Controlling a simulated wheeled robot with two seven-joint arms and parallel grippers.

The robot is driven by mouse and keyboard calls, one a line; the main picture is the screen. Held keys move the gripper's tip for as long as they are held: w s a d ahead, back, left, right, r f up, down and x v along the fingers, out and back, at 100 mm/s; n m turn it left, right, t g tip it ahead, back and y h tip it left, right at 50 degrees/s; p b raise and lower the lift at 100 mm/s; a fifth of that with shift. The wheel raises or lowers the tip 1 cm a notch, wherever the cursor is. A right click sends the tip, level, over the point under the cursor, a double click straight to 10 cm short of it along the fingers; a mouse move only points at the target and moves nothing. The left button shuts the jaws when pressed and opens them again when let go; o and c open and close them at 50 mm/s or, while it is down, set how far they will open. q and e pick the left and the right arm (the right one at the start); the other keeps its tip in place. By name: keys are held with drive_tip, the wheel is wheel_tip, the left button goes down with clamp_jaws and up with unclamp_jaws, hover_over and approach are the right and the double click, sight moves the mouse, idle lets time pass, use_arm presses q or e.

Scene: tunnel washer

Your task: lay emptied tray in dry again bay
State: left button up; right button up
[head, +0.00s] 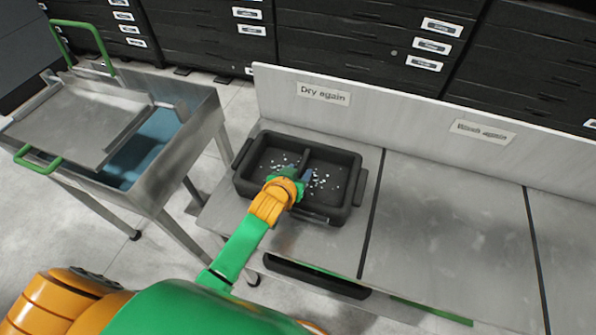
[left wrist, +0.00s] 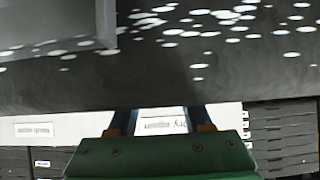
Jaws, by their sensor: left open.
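A black two-compartment tray (head: 352,205) rests on the steel bench in the left bay, below the label Dry again (head: 323,94). White specks show on its floor on both sides of the middle divider. My left gripper (head: 300,174) is open over the tray, near the divider; whether its fingers touch the tray cannot be told. In the left wrist view, the two fingers (left wrist: 160,116) stand apart with the dark speckled tray (left wrist: 250,80) filling the upper part. My right gripper is not in view.
A steel cart (head: 190,140) with green handles stands at left. Black drawer cabinets (head: 360,40) line the back behind the bench's upright panel.

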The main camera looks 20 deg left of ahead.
use_arm(q)
drive_tip(key=shift+s+r, duration=0.1)
drive_tip(key=shift+r, duration=0.1)
drive_tip(key=p+v, duration=0.2)
drive_tip(key=v, duration=0.9)
drive_tip(key=shift+s+r, duration=0.25)
drive_tip(key=shift+s, duration=0.1)
drive_tip(key=s+f+g, duration=0.1)
drive_tip(key=s+a+f+g, duration=0.1)
drive_tip(key=s, duration=0.1)
drive_tip(key=s+f+g, duration=0.1)
drive_tip(key=s, duration=0.1)
drive_tip(key=shift+a+f, duration=0.2)
drive_tip(key=shift+a, duration=0.15)
drive_tip(key=s+a+f+m+g, duration=0.25)
drive_tip(key=s+g, duration=0.25)
drive_tip(key=s, duration=0.5)
wheel_tip(320, 180, down, 16)
drive_tip(key=s+d, duration=0.1)
drive_tip(key=s+a+f+g, duration=0.2)
drive_tip(key=s+f, duration=0.9)
drive_tip(key=s, duration=0.2)
drive_tip(key=shift+f, duration=0.2)
